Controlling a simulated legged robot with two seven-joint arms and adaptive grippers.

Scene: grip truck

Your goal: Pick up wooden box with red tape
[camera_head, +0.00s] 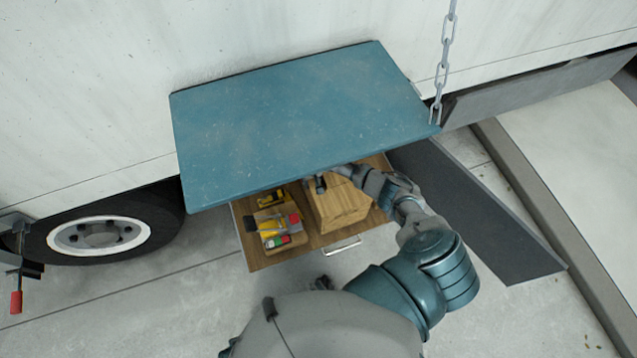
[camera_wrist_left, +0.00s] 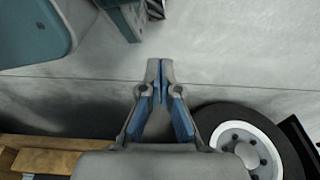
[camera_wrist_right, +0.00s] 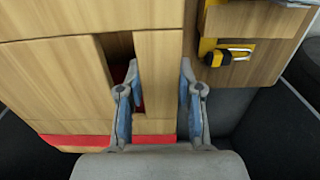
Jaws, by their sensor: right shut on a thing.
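The wooden box (camera_head: 345,208) sits in the pulled-out drawer, partly under the blue flap. My right gripper (camera_head: 325,180) is at its upper left part, partly hidden by the flap. In the right wrist view the fingers (camera_wrist_right: 161,68) straddle a wooden wall of the box (camera_wrist_right: 70,70), one finger at a dark slot and the other on the outer side, and are shut on it. Red tape (camera_wrist_right: 75,140) runs along the box's lower edge there. My left gripper (camera_wrist_left: 160,68) is shut and empty, fingertips together, above the concrete ground.
The drawer (camera_head: 262,257) also holds a wooden tray with yellow, red and green items, left of the box. The blue flap (camera_head: 300,115) overhangs the drawer. A truck wheel (camera_head: 100,236) is left; a dark panel (camera_head: 475,215) is right.

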